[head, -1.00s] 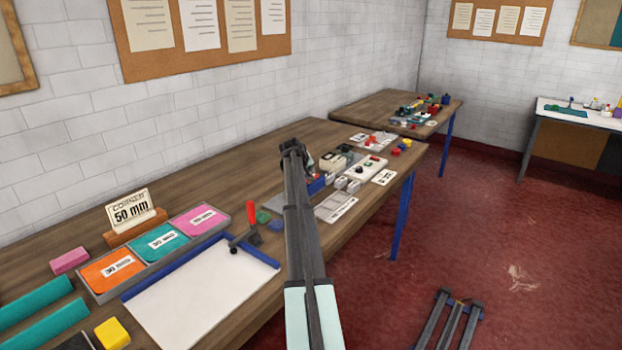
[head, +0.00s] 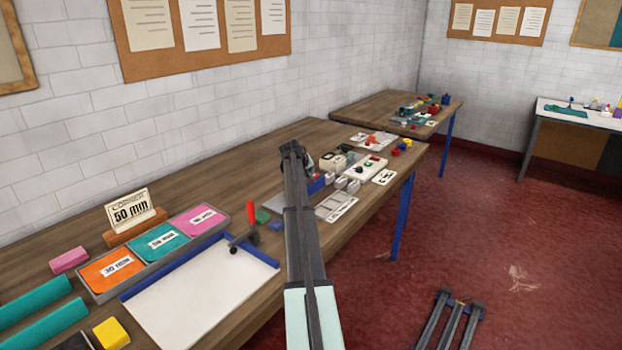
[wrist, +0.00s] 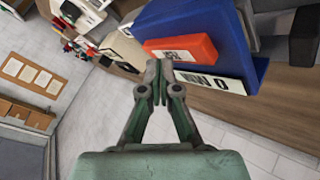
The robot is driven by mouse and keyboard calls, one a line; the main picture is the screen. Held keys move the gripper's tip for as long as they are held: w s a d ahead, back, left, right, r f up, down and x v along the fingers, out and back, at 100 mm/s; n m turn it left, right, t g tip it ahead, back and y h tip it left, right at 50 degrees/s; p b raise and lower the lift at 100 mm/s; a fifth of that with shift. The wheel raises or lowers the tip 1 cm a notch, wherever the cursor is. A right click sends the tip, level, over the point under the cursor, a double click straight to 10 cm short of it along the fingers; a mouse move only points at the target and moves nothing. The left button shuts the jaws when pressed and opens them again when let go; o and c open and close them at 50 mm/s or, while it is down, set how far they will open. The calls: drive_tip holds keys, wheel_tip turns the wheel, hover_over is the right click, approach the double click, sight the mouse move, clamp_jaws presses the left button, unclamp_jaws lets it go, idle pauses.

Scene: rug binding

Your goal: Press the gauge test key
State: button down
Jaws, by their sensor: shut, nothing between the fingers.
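In the wrist view a red-orange block (wrist: 180,48) with a small white label sits on a blue body (wrist: 235,42); it appears to be the gauge test key, though its lettering is too small to read. A white strip with dark lettering (wrist: 215,82) lies along the blue body's edge. My gripper (wrist: 158,80) is shut and empty, its fingertips beside the red block; I cannot tell whether they touch it. In the head view my arm hides most of the gripper, and only part of the blue body (head: 317,185) shows beside the arm.
White and beige devices (head: 365,168) and small white blocks crowd the bench right of my arm. A blue-edged white tray (head: 200,300), a red-handled tool (head: 251,214) and a colored sample tray (head: 160,243) lie to the left. Bare wood (head: 220,170) runs along the wall.

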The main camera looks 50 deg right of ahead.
drive_tip(key=shift+f, duration=0.5)
idle(0.4)
drive_tip(key=shift+r, duration=0.9)
drive_tip(key=shift+r+p, duration=0.9)
drive_tip(key=shift+r, duration=1.6)
